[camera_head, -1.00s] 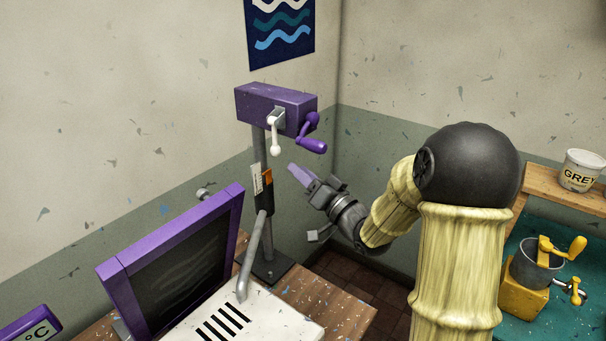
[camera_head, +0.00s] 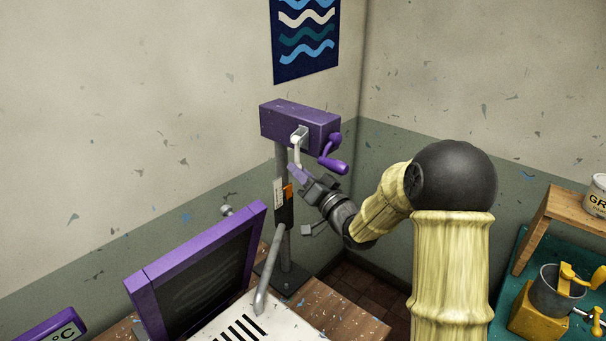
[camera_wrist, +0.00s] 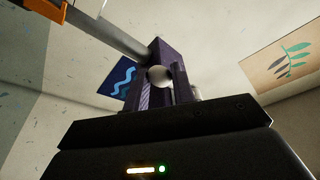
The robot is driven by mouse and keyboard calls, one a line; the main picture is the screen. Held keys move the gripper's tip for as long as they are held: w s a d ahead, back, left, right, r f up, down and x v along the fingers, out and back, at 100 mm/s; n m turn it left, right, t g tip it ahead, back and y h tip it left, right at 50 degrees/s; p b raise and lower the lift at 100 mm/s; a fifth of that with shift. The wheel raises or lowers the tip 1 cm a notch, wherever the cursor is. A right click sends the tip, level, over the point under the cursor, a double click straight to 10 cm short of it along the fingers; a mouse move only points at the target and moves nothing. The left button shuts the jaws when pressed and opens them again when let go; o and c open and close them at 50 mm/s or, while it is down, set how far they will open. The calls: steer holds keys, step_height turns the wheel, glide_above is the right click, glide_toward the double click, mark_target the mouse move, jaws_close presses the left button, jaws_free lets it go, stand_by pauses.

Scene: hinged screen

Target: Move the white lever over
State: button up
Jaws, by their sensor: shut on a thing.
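The white lever (camera_head: 297,150) hangs down from a plate on the front of a purple box (camera_head: 285,122), which sits on top of a grey post. My gripper (camera_head: 299,172) is at the lever's lower end, with its purple fingers pointing up at it from below right. It is shut on the lever. In the wrist view the lever's pale round knob (camera_wrist: 160,76) shows between the dark purple fingers of my gripper (camera_wrist: 164,84). The rest of the lever is mostly hidden there.
A purple crank handle (camera_head: 332,163) sticks out of the box just right of the lever. A purple-framed dark screen (camera_head: 205,280) stands at lower left. The grey post (camera_head: 281,200) is close left of my gripper. A yellow-and-grey grinder (camera_head: 550,295) stands far right.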

steer(key=shift+s, duration=0.1)
steer(key=shift+s+a+r+b, duration=0.15)
steer(key=shift+s+a+b, duration=0.2)
steer(key=shift+s+a, duration=0.25)
steer(key=shift+a, duration=0.1)
steer(key=shift+c, duration=0.2)
steer(key=shift+s+a+r, duration=0.55)
steer(key=shift+s+a, duration=0.1)
steer(key=shift+s, duration=0.05)
steer(key=shift+s+a, duration=0.1)
steer(key=shift+s, duration=0.05)
steer(key=shift+s+a+r, duration=0.55)
steer(key=shift+r, duration=0.2)
